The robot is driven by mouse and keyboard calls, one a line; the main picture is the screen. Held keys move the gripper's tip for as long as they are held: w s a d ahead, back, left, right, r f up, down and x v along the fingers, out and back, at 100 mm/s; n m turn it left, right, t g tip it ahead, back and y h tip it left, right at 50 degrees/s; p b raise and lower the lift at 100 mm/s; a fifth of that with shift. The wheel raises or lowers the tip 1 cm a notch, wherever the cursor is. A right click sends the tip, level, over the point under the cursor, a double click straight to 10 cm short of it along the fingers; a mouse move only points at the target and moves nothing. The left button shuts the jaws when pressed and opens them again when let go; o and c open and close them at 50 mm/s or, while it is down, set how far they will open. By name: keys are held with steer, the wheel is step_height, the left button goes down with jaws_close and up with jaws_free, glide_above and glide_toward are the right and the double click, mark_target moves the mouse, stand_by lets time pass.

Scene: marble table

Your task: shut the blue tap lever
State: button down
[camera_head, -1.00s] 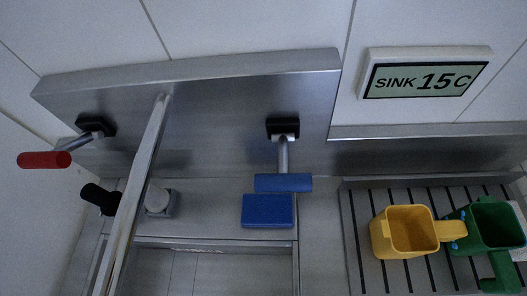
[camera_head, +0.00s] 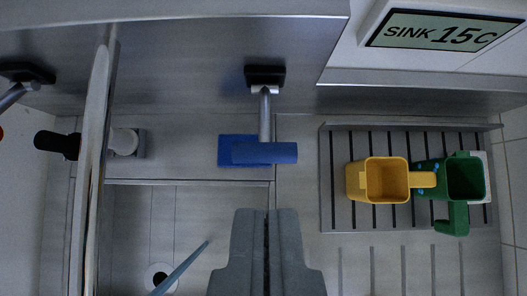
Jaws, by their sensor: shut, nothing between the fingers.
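The blue tap lever (camera_head: 265,153) is a blue cylindrical grip on a grey metal stem, joined to a black mount (camera_head: 265,75) on the steel back panel. It sticks out from the panel over a blue sponge (camera_head: 227,147), which it partly hides. My gripper (camera_head: 266,215) is at the bottom middle, pointing at the panel. Its grey fingers are shut together with nothing between them. The tips lie just below the blue grip in the picture, and a gap shows between them. The red lever is mostly cut off at the left edge; its black mount (camera_head: 25,72) shows.
A metal spout (camera_head: 97,150) runs down the left over the sink basin (camera_head: 190,215). A black-ended fitting (camera_head: 58,144) is near it. A yellow mug (camera_head: 380,180) and a green mug (camera_head: 463,178) stand on the drainer (camera_head: 338,215) at right. A display (camera_head: 440,30) reads "SINK 15C".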

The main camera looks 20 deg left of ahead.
steer(key=shift+f, duration=0.1)
glide_above(266, 161)
steer(key=f, duration=0.8)
steer(key=shift+w+a+f, duration=0.1)
steer(key=shift+w, duration=0.2)
steer(key=f, duration=0.3)
steer(key=shift+s, duration=0.3)
steer(key=shift+s+f, duration=0.1)
steer(key=shift+f, duration=0.25)
